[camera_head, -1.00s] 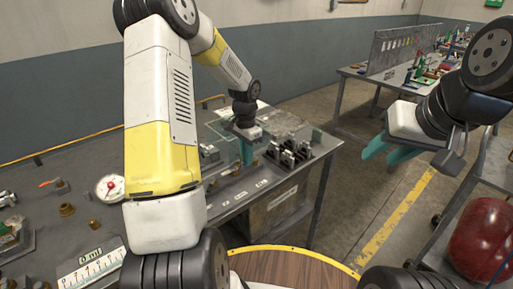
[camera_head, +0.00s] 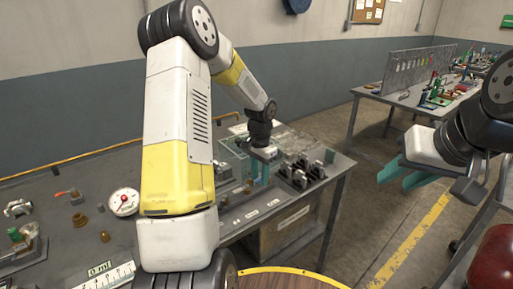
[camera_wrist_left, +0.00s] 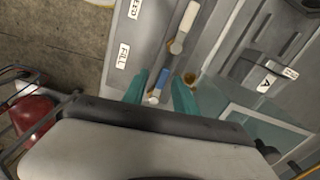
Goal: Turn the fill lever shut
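My right gripper (camera_head: 394,181) is open and empty, above the floor to the right.
A second lever with a white handle (camera_wrist_left: 188,18) sits near the fill lever. A bin with an "A" label (camera_wrist_left: 266,82) and a clear panel (camera_wrist_left: 262,127) are to the right. Black-and-silver fixtures (camera_head: 301,172) stand close to the left gripper. A gauge (camera_head: 124,202) lies left on the bench.

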